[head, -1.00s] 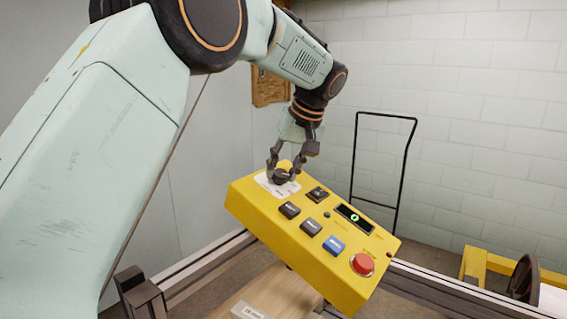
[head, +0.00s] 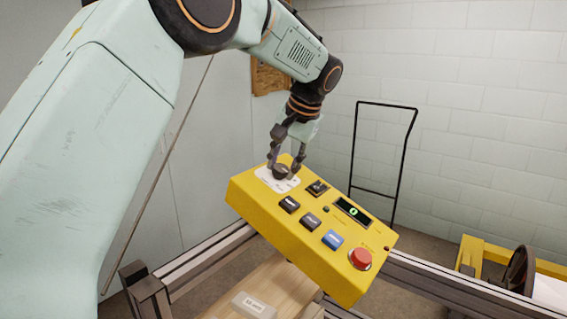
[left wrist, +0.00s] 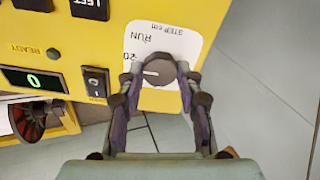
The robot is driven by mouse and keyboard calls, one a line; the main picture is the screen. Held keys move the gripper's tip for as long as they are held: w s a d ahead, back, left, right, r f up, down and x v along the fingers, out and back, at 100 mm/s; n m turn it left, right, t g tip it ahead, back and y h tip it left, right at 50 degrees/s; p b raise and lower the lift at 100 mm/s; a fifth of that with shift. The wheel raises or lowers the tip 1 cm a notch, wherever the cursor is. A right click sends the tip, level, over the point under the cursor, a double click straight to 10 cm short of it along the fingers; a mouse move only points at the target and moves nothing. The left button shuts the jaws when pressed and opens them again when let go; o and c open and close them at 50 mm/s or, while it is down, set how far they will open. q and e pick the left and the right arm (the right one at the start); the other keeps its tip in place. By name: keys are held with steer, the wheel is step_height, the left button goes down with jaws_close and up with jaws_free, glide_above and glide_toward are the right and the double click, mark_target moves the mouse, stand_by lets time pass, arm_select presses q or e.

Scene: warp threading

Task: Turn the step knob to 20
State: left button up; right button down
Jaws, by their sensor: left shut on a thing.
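The yellow control box (head: 300,240) is tilted, with a dark round step knob (head: 281,172) on a white label at its upper left. My left gripper (head: 284,166) comes down on the knob, one finger on each side, shut on it. In the left wrist view the knob (left wrist: 161,70) sits between the fingers. Its white pointer line points left in that picture. My right gripper is not in view.
The box also carries dark buttons (head: 311,220), a blue button (head: 333,240), a red button (head: 360,259) and a display (head: 352,212) showing a green 0. A metal rail (head: 195,262) runs by the box. A black-framed cart (head: 352,150) stands behind.

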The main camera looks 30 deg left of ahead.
arm_select(q)
steer(key=shift+w, duration=0.1)
stand_by(0.4)
steer(key=o, duration=1.1)
steer(key=shift+o, duration=0.2)
steer(key=v, duration=1.2)
steer(key=shift+d+f, duration=0.1)
steer(key=shift+f, duration=0.05)
